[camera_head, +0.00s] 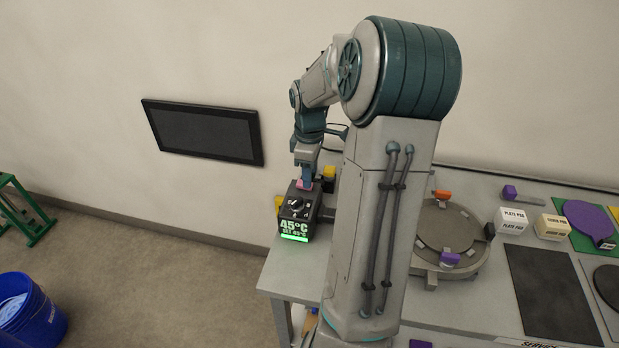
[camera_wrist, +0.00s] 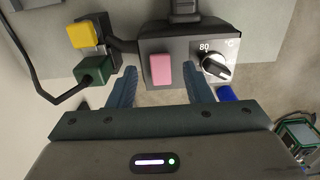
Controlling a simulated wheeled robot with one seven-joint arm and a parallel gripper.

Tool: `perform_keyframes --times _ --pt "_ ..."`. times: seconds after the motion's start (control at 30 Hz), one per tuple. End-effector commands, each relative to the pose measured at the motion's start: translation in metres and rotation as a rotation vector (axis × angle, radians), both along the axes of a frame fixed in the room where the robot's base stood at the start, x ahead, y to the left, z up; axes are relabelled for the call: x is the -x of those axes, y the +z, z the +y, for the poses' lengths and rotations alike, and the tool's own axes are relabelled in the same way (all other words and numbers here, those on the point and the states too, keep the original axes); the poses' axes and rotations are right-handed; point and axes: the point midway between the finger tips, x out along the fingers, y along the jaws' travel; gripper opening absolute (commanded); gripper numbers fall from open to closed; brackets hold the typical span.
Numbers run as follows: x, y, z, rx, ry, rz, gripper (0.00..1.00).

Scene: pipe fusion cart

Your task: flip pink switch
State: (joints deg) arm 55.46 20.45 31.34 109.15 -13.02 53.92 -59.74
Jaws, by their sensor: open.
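The pink switch (camera_wrist: 160,69) is a small block on a dark control box (camera_wrist: 185,42) in the wrist view, left of a dial (camera_wrist: 215,64) marked 80 °C. In the head view the pink switch (camera_head: 301,185) shows at the top of the control box (camera_head: 297,212), just under my gripper (camera_head: 305,174). In the wrist view my gripper (camera_wrist: 161,88) is open and empty, with one finger on each side of the pink switch. Whether the fingers touch the box cannot be told.
A yellow plug (camera_wrist: 82,35) and a green plug (camera_wrist: 94,70) with a black cable sit left of the box in the wrist view. The box stands at the left end of the grey table (camera_head: 285,275). A round fixture (camera_head: 445,235) stands to the right. A blue bucket (camera_head: 30,310) is on the floor.

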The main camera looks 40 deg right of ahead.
Motion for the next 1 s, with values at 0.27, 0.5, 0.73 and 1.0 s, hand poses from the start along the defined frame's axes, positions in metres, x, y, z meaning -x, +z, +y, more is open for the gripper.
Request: perform_keyframes --times 0.27,0.5,0.73,1.0 --pt "0.0 -0.028 0.0 -0.001 -0.001 0.0 0.45" --pt "0.0 -0.031 0.0 0.001 -0.001 -0.001 0.45" --pt "0.0 -0.03 0.0 0.001 -0.001 -0.001 0.01" --pt "-0.002 -0.031 0.002 0.016 0.004 0.018 0.01"
